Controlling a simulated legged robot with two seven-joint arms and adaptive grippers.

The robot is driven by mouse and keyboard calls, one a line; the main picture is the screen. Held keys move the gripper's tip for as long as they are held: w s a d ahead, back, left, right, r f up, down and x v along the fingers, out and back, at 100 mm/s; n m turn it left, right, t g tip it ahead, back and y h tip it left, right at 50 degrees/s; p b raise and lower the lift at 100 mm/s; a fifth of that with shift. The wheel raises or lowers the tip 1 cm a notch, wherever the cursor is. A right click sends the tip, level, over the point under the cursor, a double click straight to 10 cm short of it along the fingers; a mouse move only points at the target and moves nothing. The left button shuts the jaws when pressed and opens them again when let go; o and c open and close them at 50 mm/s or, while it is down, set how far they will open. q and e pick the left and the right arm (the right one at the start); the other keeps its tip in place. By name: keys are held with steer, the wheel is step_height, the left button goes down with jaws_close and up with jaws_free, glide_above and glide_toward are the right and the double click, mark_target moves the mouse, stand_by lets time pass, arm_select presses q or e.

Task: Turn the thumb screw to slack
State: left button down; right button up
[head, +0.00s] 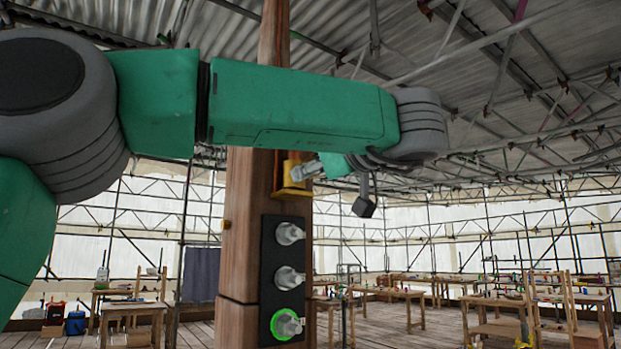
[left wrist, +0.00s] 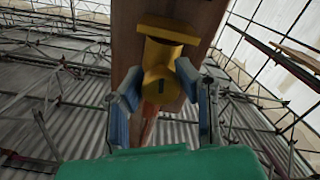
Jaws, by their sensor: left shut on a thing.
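A yellow fitting, which I take to be the thumb screw (head: 291,172), sits on the side of the wooden post (head: 243,215). In the left wrist view the thumb screw (left wrist: 161,72) is a yellow cylinder with a wider flange at the post and a small dark mark on its end. My left gripper (head: 308,171) reaches it from the right. The two blue-grey fingers of my left gripper (left wrist: 158,85) lie on either side of the yellow body, shut on it. My green forearm crosses in front of the post above. My right gripper is out of view.
A black panel (head: 271,290) on the post below the screw carries three grey knobs; the lowest knob (head: 287,324) has a lit green ring. Scaffolding and wooden worktables (head: 400,293) stand well behind. Open space lies right of the post.

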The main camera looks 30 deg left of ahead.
arm_select(q)
steer(key=n+b, duration=0.3)
steer(key=n, duration=0.1)
steer(key=shift+f+n, duration=0.15)
steer(key=shift+n, duration=0.15)
steer(key=n+b, duration=0.2)
steer(key=n, duration=0.2)
steer(key=shift+n+b, duration=0.3)
steer(key=shift+b, duration=0.1)
steer(key=n+b, duration=0.2)
steer(key=n, duration=0.2)
steer(key=shift+w+d+f+b, duration=0.1)
steer(key=shift+b, duration=0.2)
steer(key=n+b, duration=0.1)
steer(key=n, duration=0.3)
steer(key=shift+b, duration=0.4)
steer(key=n+b, duration=0.1)
steer(key=n, duration=0.2)
steer(key=shift+n, duration=0.3)
steer(key=n+b, duration=0.2)
steer(key=n, duration=0.2)
steer(key=shift+n, duration=0.3)
steer(key=n, duration=0.4)
steer(key=shift+b, duration=0.4)
steer(key=shift+n, duration=2.3)
steer(key=shift+r, duration=0.25)
